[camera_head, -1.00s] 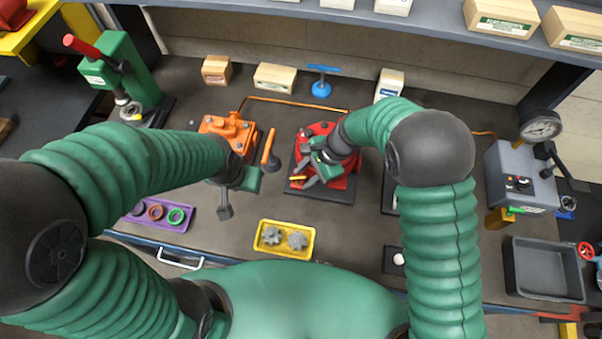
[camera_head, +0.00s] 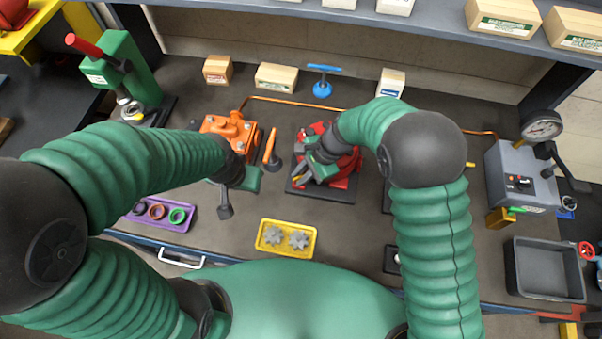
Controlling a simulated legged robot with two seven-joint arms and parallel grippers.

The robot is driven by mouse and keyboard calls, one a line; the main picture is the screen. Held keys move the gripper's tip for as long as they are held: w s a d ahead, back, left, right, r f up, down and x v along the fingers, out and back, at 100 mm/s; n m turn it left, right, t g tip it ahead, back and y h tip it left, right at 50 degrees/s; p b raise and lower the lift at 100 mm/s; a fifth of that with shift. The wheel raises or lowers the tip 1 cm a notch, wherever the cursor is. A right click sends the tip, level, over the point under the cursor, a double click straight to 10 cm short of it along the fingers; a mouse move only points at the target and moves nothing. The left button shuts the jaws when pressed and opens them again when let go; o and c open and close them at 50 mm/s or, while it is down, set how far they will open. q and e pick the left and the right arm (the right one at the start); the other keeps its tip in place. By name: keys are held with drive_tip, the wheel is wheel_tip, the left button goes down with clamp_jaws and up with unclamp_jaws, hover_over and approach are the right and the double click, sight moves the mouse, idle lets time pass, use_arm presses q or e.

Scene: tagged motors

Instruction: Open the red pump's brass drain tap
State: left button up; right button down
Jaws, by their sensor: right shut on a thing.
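The red pump (camera_head: 346,179) stands on a dark base plate at the middle of the bench, partly covered by my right arm. My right gripper (camera_head: 300,176) reaches over the pump's left front side. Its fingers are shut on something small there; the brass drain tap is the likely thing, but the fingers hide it. How far the tap is turned cannot be seen. My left gripper (camera_head: 225,207) hangs by the orange pump (camera_head: 222,124), left of the red pump and apart from it. Its fingers are too small and dark to tell open from shut.
A yellow tray (camera_head: 287,252) with grey gears lies in front of the red pump. A purple tray (camera_head: 160,225) with rings is at left. A grey bin (camera_head: 547,268) and a gauge unit (camera_head: 520,175) stand at right. A blue-handled tool (camera_head: 322,87) is behind.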

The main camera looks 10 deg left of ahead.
drive_tip(key=shift+w+r+n+g, duration=0.1)
drive_tip(key=shift+w+n+g, duration=0.1)
drive_tip(key=shift+n, duration=0.35)
drive_tip(key=shift+w+n+g, duration=0.15)
drive_tip(key=shift+n+g, duration=0.05)
drive_tip(key=shift+n, duration=0.35)
drive_tip(key=shift+n+g+h, duration=0.3)
drive_tip(key=shift+n+g, duration=0.1)
drive_tip(key=shift+n, duration=0.5)
drive_tip(key=n+g+h, duration=0.1)
drive_tip(key=n, duration=0.2)
drive_tip(key=shift+w, duration=0.1)
drive_tip(key=shift+a+n+g+h, duration=0.1)
drive_tip(key=shift+n+g+h, duration=0.3)
drive_tip(key=shift+n, duration=1.2)
drive_tip(key=c, duration=1.5)
unclamp_jaws()
drive_tip(key=shift+o, duration=0.3)
drive_tip(key=shift+a, duration=0.1)
